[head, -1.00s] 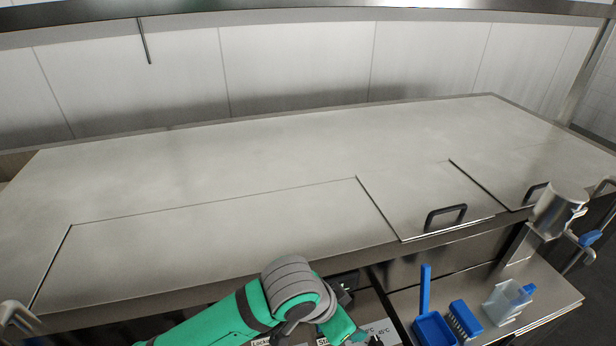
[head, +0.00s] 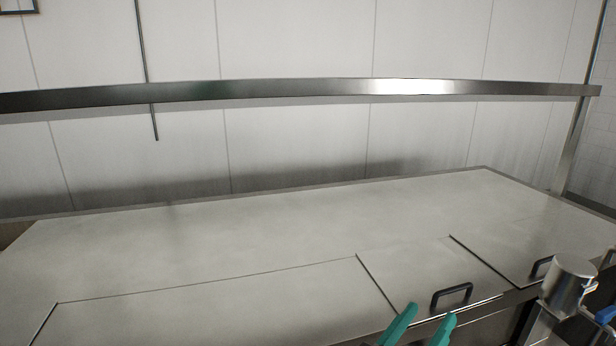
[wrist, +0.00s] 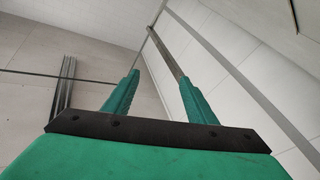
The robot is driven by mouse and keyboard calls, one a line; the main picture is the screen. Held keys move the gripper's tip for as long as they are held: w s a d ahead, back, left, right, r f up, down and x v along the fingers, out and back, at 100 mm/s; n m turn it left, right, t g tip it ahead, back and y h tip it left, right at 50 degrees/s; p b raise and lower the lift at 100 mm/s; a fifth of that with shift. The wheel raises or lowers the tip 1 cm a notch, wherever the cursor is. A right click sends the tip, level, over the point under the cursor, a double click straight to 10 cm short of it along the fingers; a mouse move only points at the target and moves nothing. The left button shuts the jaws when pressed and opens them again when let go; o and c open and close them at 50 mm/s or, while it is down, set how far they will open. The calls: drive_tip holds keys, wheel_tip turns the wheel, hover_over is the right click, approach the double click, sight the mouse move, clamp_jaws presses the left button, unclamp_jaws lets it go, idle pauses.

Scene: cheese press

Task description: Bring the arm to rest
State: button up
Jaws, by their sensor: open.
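My gripper (head: 424,326) shows at the bottom edge of the head view as two teal fingers, apart from each other with nothing between them. The fingers stand in front of the near edge of the steel vat cover, by a black handle (head: 452,295). In the wrist view my gripper (wrist: 160,95) is open and empty, with walls and a ceiling beyond its fingertips. The rest of my arm is below the head view.
A large steel cover (head: 250,250) with hinged lids fills the lower half of the head view. A metal cup (head: 567,285) hangs or stands at the right edge. A steel rail (head: 300,92) crosses in front of the white wall. The space above the cover is clear.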

drive_tip(key=s+a+f+n+t+y, duration=0.1)
drive_tip(key=s+a+f+n+y, duration=0.25)
drive_tip(key=f, duration=0.35)
drive_tip(key=s+a+f+n+t+y, duration=0.25)
drive_tip(key=a+f+n+y, duration=0.2)
drive_tip(key=f, duration=0.25)
drive_tip(key=s+a+f+n+t+y, duration=0.1)
drive_tip(key=s+a+f+n+y, duration=0.3)
drive_tip(key=f, duration=0.3)
drive_tip(key=s+a+f+m+g+y, duration=0.1)
drive_tip(key=s+a+f+m, duration=0.2)
drive_tip(key=s, duration=0.8)
drive_tip(key=s+a+f+m+g+y, duration=0.1)
drive_tip(key=s+a+f+m, duration=0.3)
drive_tip(key=s, duration=0.7)
drive_tip(key=shift+s+a+f+g+y, duration=0.25)
drive_tip(key=shift+a+f+g, duration=0.3)
drive_tip(key=shift+a+f, duration=0.5)
drive_tip(key=shift+r, duration=0.1)
drive_tip(key=shift+c, duration=0.4)
drive_tip(key=c, duration=0.5)
drive_tip(key=shift+o, duration=0.2)
drive_tip(key=shift+w+a, duration=0.1)
drive_tip(key=shift+a, duration=0.1)
